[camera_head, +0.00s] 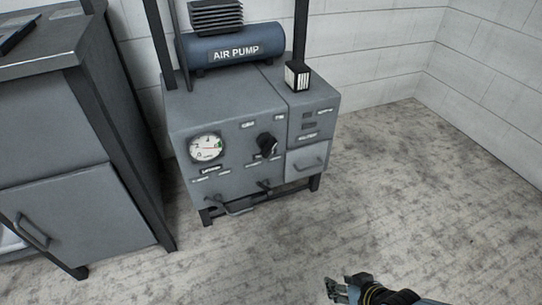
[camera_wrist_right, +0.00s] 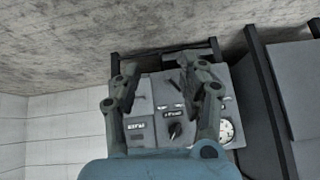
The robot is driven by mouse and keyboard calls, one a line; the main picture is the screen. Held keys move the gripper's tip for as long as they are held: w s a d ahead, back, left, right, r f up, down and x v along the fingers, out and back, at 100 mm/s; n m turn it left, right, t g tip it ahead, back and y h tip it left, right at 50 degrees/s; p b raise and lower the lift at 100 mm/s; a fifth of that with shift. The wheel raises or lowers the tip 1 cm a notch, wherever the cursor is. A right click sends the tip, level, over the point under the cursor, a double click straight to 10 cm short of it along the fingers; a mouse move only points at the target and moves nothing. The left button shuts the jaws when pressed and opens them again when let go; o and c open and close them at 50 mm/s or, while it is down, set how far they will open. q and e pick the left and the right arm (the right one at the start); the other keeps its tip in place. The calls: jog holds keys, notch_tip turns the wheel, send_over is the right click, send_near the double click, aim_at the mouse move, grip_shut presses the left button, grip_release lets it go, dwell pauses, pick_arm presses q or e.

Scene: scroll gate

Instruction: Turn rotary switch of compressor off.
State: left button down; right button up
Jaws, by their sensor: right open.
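The compressor (camera_head: 240,120) is a grey cabinet with a blue tank marked AIR PUMP (camera_head: 236,47) on top. Its black rotary switch (camera_head: 266,145) sits on the front panel, right of a round white gauge (camera_head: 207,147). In the right wrist view the rotary switch (camera_wrist_right: 175,131) shows upside down between the fingers, with the gauge (camera_wrist_right: 226,131) to its right. My right gripper (camera_head: 335,289) is low in the head view, apart from the compressor and in front of it. Its two fingers (camera_wrist_right: 160,82) are spread and empty. My left gripper is in neither view.
A grey cabinet (camera_head: 60,130) with handles and dark posts stands left of the compressor. Handles and a dark bar (camera_head: 240,207) stick out at the compressor's lower front. White brick walls (camera_head: 370,50) stand behind. The grey floor (camera_head: 400,190) to the right is clear.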

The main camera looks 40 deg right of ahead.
jog(key=w+d+r+m+t+b, duration=0.25)
jog(key=w+t+b, duration=0.2)
jog(key=w, duration=0.95)
pick_arm(q)
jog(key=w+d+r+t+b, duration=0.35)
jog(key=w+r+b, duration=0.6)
jog(key=b, duration=0.45)
pick_arm(e)
jog(key=m+t+h+b, duration=0.2)
jog(key=m+t+h, duration=0.15)
jog(key=t, duration=0.25)
send_near(272, 149)
jog(key=shift+g, duration=0.25)
jog(key=b+x, duration=0.3)
jog(key=x, duration=0.6)
jog(key=shift+w, duration=0.1)
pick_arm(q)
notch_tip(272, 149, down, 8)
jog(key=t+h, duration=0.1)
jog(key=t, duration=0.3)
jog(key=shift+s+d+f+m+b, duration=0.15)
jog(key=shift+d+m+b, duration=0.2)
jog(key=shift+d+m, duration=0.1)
pick_arm(e)
jog(key=shift+w+d+r+y, duration=0.15)
jog(key=shift+w+y, duration=0.2)
jog(key=shift+w, duration=0.25)
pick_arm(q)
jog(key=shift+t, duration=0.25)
